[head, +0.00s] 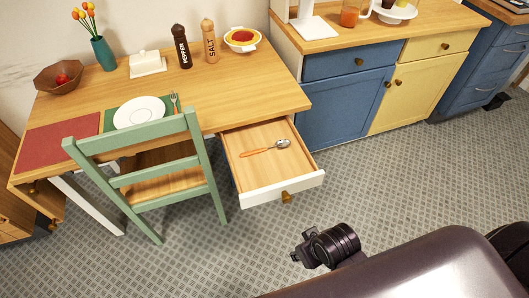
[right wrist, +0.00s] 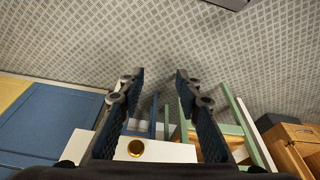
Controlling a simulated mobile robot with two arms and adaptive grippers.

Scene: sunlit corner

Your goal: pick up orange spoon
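The orange spoon (head: 265,148) lies in the open drawer (head: 262,182) of the wooden table, its orange handle to the left and its metal bowl to the right. The spoon does not show in the right wrist view. My right gripper (right wrist: 160,78) is open and empty, its two dark fingers apart. In the head view my right arm comes in from the lower right, its dark wrist end in front of the drawer and clear of it. The drawer's white front and round knob (right wrist: 136,148) show low in the right wrist view. My left gripper is not in view.
A green chair (head: 150,176) stands left of the drawer, close to it. The table (head: 235,95) holds a plate, fork, pepper and salt mills, a bowl and a vase. Blue and yellow cabinets (head: 345,115) stand at the back right. Tiled floor is clear right of the drawer.

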